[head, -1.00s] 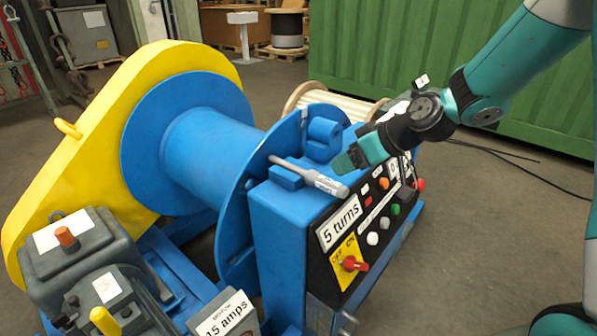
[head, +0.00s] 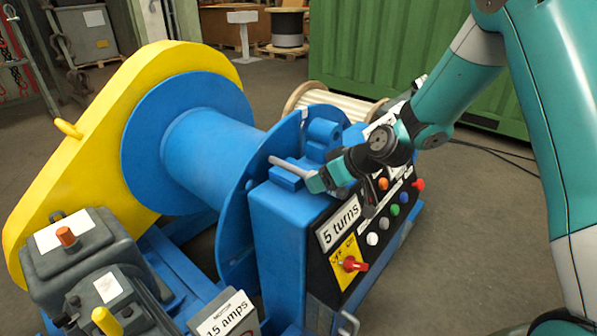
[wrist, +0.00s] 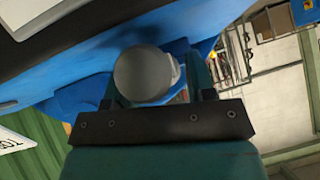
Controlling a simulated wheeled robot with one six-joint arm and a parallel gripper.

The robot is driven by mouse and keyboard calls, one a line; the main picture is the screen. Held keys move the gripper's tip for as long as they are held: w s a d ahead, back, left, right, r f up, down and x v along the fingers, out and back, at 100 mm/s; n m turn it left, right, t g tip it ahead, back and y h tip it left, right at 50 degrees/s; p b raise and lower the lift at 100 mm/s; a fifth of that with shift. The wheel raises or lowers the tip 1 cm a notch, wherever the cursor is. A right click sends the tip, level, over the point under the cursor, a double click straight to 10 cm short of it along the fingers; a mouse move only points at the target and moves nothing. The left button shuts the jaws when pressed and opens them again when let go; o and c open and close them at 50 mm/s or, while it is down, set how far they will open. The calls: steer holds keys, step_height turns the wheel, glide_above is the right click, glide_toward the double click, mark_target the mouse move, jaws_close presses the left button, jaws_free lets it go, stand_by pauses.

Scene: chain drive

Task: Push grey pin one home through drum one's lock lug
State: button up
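The grey pin (head: 290,166) lies aslant at the top of the blue housing beside drum one (head: 205,150), its thin shank pointing up-left over a small blue block (head: 285,180). A larger blue lug (head: 323,136) stands just behind. I cannot tell how far the shank enters either. My gripper (head: 318,181) is at the pin's thick handle end and hides most of the handle. In the wrist view the pin's round grey end (wrist: 143,74) sits between the two fingers of my gripper (wrist: 155,82). Whether the fingers press on it is unclear.
The control panel (head: 375,225) with buttons, a red switch (head: 354,264) and a "5 turns" plate (head: 338,224) lies just below my gripper. A yellow chain guard (head: 95,130) stands left. A green container (head: 400,60) is behind; floor at right is open.

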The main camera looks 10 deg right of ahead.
jaws_close()
steer(key=shift+r, duration=0.15)
